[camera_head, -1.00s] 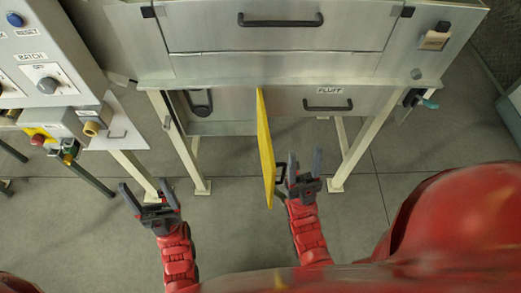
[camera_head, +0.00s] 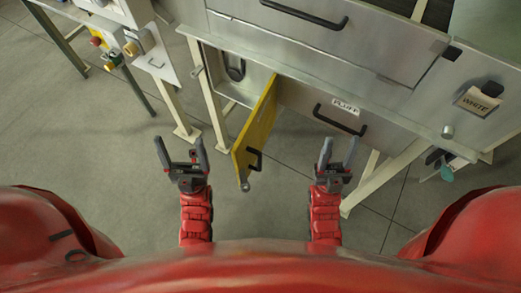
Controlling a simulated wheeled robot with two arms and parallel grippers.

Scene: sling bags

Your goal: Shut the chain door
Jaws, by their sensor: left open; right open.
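The yellow door (camera_head: 256,126) stands swung open from the steel cabinet, its hinge side at the cabinet front and its free edge towards me. A black handle (camera_head: 255,159) sits on its right face, near the free end. Left of the door the open compartment (camera_head: 235,68) shows a dark fitting inside. My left gripper (camera_head: 181,150) is open and empty, left of the door and apart from it. My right gripper (camera_head: 338,152) is open and empty, right of the door and apart from its handle.
A drawer front marked FLUFF (camera_head: 332,110) with a black handle is right of the door. A wide steel drawer (camera_head: 300,35) is above. Cream legs (camera_head: 215,118) stand beneath the cabinet. A control panel (camera_head: 120,45) is at upper left.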

